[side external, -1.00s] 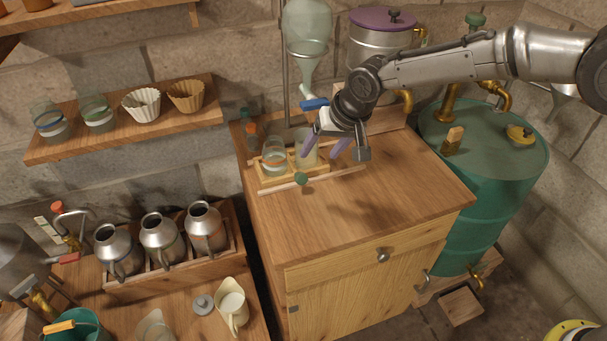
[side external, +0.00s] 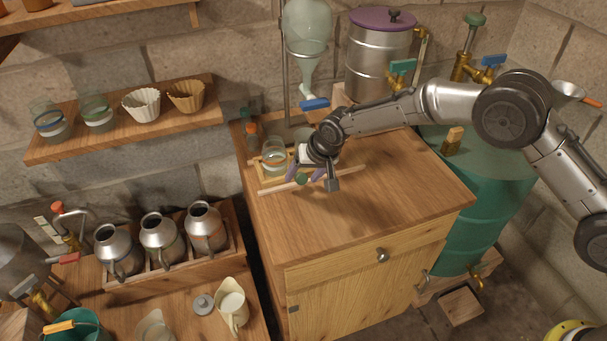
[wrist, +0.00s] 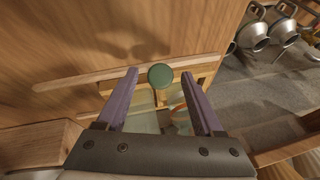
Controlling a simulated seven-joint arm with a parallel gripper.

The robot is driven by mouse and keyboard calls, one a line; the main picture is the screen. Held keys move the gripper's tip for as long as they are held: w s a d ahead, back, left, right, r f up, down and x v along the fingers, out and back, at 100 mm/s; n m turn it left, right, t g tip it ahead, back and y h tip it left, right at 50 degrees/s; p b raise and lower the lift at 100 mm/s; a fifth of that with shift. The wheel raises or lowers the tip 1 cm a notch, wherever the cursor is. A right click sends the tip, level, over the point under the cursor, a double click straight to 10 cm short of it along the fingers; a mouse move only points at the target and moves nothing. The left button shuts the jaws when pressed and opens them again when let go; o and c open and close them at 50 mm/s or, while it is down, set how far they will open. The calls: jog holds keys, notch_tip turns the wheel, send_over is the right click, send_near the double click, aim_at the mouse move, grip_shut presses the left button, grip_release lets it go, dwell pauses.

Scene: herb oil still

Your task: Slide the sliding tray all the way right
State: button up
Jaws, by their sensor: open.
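The sliding tray (side external: 262,181) is a light wooden tray on the cabinet top, at the left part of a wooden rail (side external: 345,174). It carries a clear glass jar (side external: 274,156); my gripper hides much of its right side. A round green knob (side external: 301,179) is at the tray's front. My gripper (side external: 304,178) is low over it, with purple fingers apart. In the wrist view, the knob (wrist: 161,76) lies between the open fingertips (wrist: 160,72), with a visible gap on each side.
The cabinet top is bare right of the tray, along the rail. A glass vessel with a blue-handled tap (side external: 314,104) hangs behind my gripper. Small bottles (side external: 250,130) stand behind the tray. A green drum (side external: 480,205) stands right of the cabinet, metal jugs (side external: 160,240) left.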

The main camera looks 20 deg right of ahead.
grip_shut()
dwell(0.3)
dwell(1.1)
